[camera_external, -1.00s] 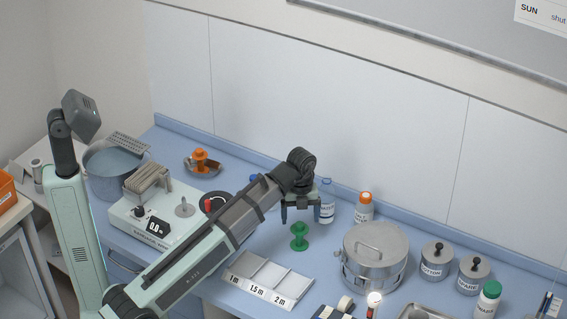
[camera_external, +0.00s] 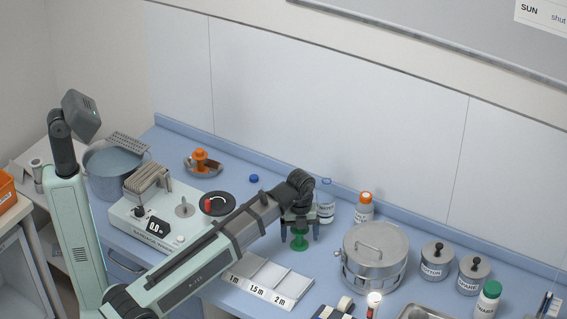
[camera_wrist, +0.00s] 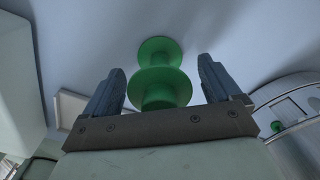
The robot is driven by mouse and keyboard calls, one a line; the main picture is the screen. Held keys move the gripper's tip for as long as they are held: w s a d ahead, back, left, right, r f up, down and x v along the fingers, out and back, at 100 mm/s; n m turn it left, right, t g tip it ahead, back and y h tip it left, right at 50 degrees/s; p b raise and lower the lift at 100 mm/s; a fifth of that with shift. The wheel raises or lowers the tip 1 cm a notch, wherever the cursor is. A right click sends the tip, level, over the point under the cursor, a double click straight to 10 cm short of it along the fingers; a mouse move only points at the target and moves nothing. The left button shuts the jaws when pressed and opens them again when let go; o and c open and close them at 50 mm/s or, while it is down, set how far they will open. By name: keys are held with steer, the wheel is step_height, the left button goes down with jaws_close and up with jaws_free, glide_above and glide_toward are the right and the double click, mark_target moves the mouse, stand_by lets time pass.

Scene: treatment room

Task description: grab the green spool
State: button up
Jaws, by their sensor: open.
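The green spool (camera_external: 300,241) stands upright on the blue counter, just behind the labelled tray. My gripper (camera_external: 300,236) is over it, with its fingers pointing down on either side of the spool's upper part. In the wrist view the spool (camera_wrist: 158,75) sits between the two fingers of my gripper (camera_wrist: 158,85), with a gap on each side. The gripper is open and holds nothing. Part of the spool's top is hidden by the gripper in the external view.
A steel drum (camera_external: 375,257) stands close on the right. Bottles (camera_external: 364,208) stand behind. The tray marked in metres (camera_external: 268,279) lies in front. A winding machine (camera_external: 165,222) and an orange spool (camera_external: 200,160) in a dish are to the left.

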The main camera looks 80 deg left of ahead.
steer(key=shift+f, duration=0.1)
steer(key=shift+c, duration=0.2)
steer(key=c, duration=1.1)
